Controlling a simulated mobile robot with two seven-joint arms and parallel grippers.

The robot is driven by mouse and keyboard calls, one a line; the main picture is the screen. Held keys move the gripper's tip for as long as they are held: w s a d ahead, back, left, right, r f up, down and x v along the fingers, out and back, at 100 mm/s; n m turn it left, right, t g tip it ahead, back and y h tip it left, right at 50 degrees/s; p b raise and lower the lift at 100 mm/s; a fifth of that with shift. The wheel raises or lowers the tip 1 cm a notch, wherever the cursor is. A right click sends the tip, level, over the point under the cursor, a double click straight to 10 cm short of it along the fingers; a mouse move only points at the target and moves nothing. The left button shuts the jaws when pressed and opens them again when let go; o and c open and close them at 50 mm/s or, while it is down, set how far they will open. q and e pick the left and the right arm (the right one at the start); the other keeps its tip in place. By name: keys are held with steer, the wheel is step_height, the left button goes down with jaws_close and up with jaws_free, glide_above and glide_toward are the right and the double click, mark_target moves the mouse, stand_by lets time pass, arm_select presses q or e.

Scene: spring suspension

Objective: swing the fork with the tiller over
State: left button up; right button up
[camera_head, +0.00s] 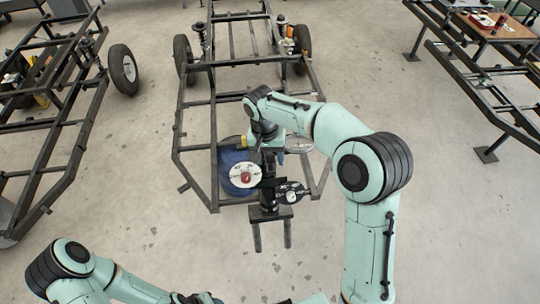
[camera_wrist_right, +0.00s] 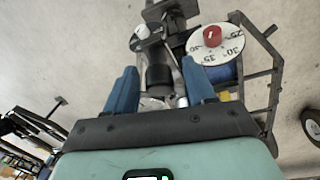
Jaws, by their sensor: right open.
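The fork (camera_head: 271,227) is dark with two parallel prongs, which point toward the bottom of the head view. Above it sit a white dial with a red knob (camera_head: 245,176) and a dark plate with a small white ball (camera_head: 292,197). My right gripper (camera_wrist_right: 159,66) is open, its blue fingers on either side of a dark cylinder (camera_wrist_right: 157,77) near a grey bar. I cannot tell which part is the tiller or whether the fingers touch it. My left gripper (camera_head: 192,298) is cut off by the bottom edge.
A black chassis frame (camera_head: 180,165) with wheels (camera_head: 183,60) and springs stands behind. A blue drum (camera_head: 234,160) is beside the dial. Other frames stand at left (camera_head: 60,165) and right (camera_head: 475,90). The floor around the fork's prongs is clear.

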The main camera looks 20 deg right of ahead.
arm_select(q)
steer(key=w+r+p, duration=0.2)
steer(key=w+r, duration=0.1)
steer(key=shift+w, duration=0.1)
arm_select(e)
step_height(320, 180, up, 13)
steer(key=a, duration=0.1)
steer(key=shift+w+r, duration=0.15)
steer(key=shift+w, duration=0.25)
steer(key=shift+a, duration=0.1)
